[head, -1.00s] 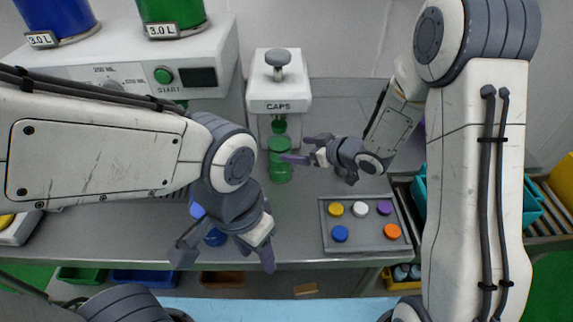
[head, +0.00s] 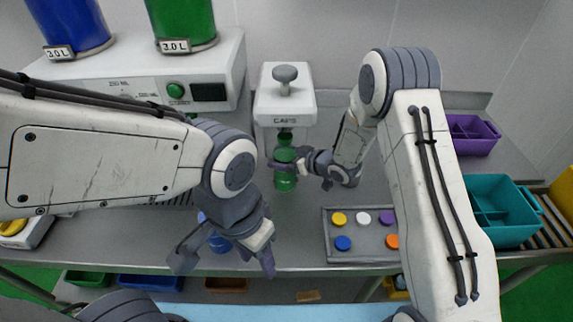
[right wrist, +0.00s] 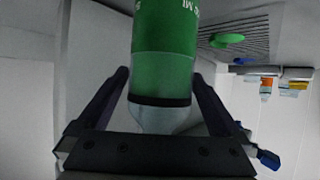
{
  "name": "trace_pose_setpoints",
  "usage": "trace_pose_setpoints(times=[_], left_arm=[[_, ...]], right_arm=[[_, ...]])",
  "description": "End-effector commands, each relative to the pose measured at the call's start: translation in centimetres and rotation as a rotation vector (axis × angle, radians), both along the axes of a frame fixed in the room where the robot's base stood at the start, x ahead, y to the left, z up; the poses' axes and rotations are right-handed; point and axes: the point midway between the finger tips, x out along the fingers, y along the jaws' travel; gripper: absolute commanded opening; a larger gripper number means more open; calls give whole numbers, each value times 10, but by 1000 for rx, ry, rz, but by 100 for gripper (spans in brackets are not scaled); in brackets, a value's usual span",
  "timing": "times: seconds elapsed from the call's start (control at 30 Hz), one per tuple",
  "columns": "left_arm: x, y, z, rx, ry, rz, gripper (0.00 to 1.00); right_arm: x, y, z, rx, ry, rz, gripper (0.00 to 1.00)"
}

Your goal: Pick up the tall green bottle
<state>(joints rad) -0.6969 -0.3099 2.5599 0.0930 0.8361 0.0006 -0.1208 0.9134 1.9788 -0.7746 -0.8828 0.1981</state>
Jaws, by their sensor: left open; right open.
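The tall green bottle (head: 285,182) stands upright on the steel worktop, in front of the caps machine (head: 285,102). My right gripper (head: 283,164) is at the upper part of the bottle and hides some of it. In the right wrist view the green bottle (right wrist: 165,50) lies between the two open fingers of my right gripper (right wrist: 162,82), with a gap visible on each side. My left gripper (head: 226,262) is open and low at the left, over the front of the worktop. A blue bottle (head: 217,243) stands behind it, partly hidden.
A grey tray (head: 333,258) with several coloured caps sits to the right of the bottle. A filling machine (head: 135,78) with blue and green tanks is at the back left. A purple bin (head: 472,135) and a teal bin (head: 515,235) are at the right.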

Motion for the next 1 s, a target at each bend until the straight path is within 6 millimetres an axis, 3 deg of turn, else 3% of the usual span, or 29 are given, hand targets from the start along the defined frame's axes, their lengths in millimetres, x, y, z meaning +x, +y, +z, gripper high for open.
trace_pose_setpoints(times=[0.17, 0.27, 0.43, 0.47, 1.0], left_arm=[[0, 0, 0, 0, 0, 0, 50], [0, 0, 0, 0, 0, 0, 50], [0, 0, 0, 0, 0, 0, 50], [0, 0, 0, 0, 0, 0, 50], [0, 0, 5, 0, 0, 0, 50]], right_arm=[[0, 1, 0, 0, 0, 1, 100], [0, 1, 0, 0, 0, 1, 69], [0, 1, 0, 0, 0, 1, 4], [0, 1, 0, 0, 0, 1, 0], [1, 3, 8, 1, -5, 4, 0]])
